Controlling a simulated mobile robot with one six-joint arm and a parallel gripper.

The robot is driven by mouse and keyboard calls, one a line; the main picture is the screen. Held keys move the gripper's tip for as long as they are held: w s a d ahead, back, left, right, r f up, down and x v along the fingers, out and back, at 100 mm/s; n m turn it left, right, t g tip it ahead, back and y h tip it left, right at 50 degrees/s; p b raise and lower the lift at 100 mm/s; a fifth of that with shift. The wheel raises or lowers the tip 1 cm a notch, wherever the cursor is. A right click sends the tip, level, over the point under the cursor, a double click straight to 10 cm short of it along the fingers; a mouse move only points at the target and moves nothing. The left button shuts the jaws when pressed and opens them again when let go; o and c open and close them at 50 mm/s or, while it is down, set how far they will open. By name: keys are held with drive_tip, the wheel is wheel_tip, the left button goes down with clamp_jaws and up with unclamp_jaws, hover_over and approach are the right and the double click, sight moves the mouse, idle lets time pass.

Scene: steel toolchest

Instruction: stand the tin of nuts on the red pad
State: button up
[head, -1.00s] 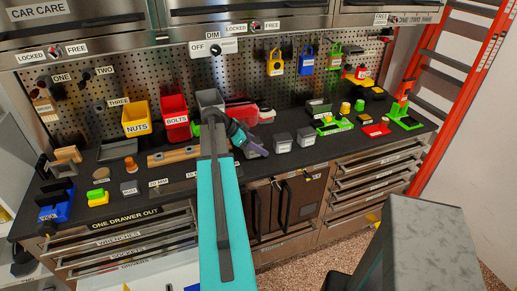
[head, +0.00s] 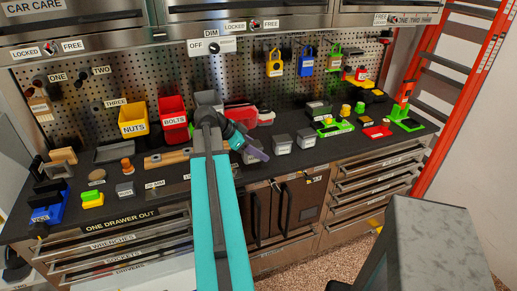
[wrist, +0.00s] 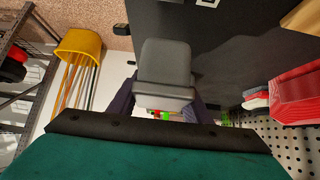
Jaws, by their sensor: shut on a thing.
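My gripper (head: 256,154), with purple fingers, is low over the middle of the counter in the head view. In the wrist view its fingers (wrist: 165,105) are shut on a grey tin (wrist: 165,62); no label shows on it. In the head view two grey tins stand side by side beyond the fingertips, a left one (head: 282,145) close to them and a right one (head: 306,138). I cannot tell for sure whether the left one is the held tin. The red pad (head: 377,132) lies flat near the counter's right end.
A green tray (head: 333,130) and a green-and-red stand (head: 404,112) are near the pad. A yellow bin (head: 133,118) and red bin (head: 173,120) stand at the back. Several small items crowd the left end. The counter's front edge is clear right of the tins.

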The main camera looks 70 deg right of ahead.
drive_tip(key=s+a, duration=0.1)
drive_tip(key=a, duration=0.1)
drive_tip(key=a+b, duration=0.1)
drive_tip(key=a, duration=0.1)
drive_tip(key=s+a+b, duration=0.1)
drive_tip(key=a, duration=0.2)
drive_tip(key=shift+s+r, duration=0.2)
drive_tip(key=shift+s, duration=0.1)
drive_tip(key=shift+s+a+r+b, duration=0.15)
drive_tip(key=shift+a+b, duration=0.35)
drive_tip(key=shift+b, duration=0.35)
drive_tip(key=shift+s+a+r+b, duration=0.15)
drive_tip(key=shift+a+b, duration=0.35)
drive_tip(key=shift+b, duration=0.35)
